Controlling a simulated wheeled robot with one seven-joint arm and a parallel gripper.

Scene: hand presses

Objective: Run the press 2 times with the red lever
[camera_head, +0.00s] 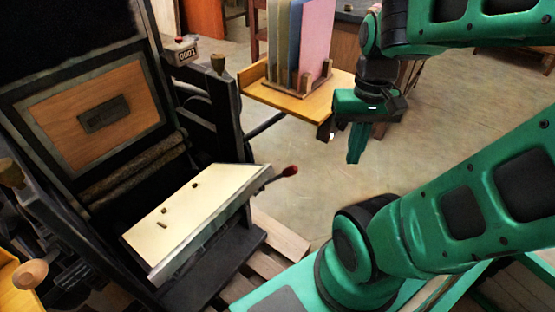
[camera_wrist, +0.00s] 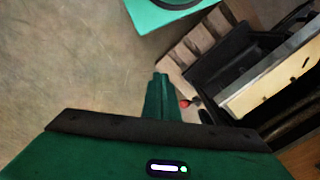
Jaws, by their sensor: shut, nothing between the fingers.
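The black hand press (camera_head: 222,122) stands at the left, with a cream board (camera_head: 192,222) tilted on its front. The red lever (camera_head: 289,170) sticks out at the right of this board, its red knob at the outer end. The knob also shows in the wrist view (camera_wrist: 185,103), close to the right of my fingers. A small counter (camera_head: 187,54) on the press reads 0001. My gripper (camera_head: 354,158) is shut and empty, pointing down, to the right of the knob and apart from it in the head view. Its fingers show in the wrist view (camera_wrist: 160,80).
A yellow wooden shelf (camera_head: 310,104) with upright blue, green and pink sheets stands behind the press, near my gripper. A round wooden knob (camera_head: 30,274) is at the lower left. Wooden slats (camera_head: 275,238) lie under the press. The floor (camera_head: 430,150) on the right is open.

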